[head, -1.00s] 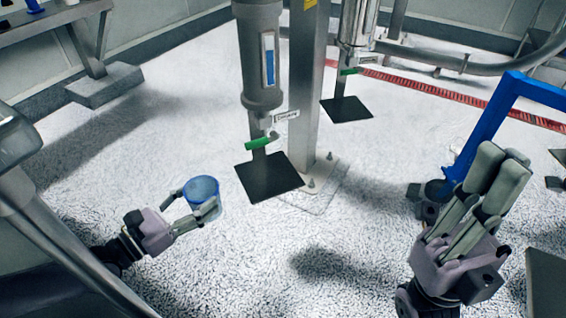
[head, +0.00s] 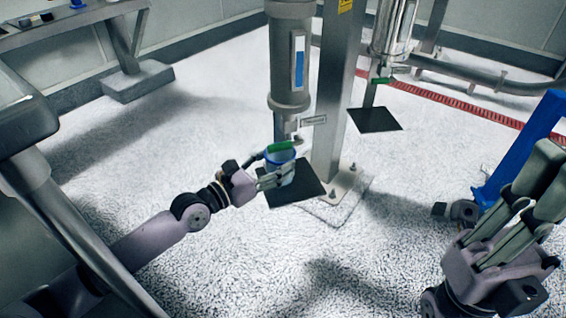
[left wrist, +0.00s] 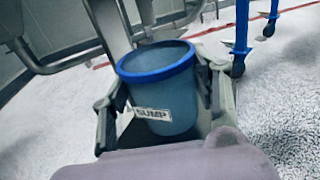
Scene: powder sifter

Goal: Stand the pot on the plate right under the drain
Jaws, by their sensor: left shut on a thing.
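The pot (head: 281,172) is a bluish, see-through cup with a blue rim. It also shows in the left wrist view (left wrist: 165,105), about upright, with a label reading SUMP. My left gripper (head: 277,177) is shut on it, one finger on each side. In the head view the pot overlaps the back left part of the near black plate (head: 312,187), just below the near drain (head: 281,128) with its green handle (head: 281,146). I cannot tell whether it touches the plate. My right gripper (head: 536,180) is at the right, its fingers close together, with nothing seen between them.
A second drain with a green handle (head: 383,80) stands farther back over another black plate (head: 375,120). A steel post (head: 337,110) rises beside the near drain from a bolted foot. A blue frame (head: 518,155) stands at the right.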

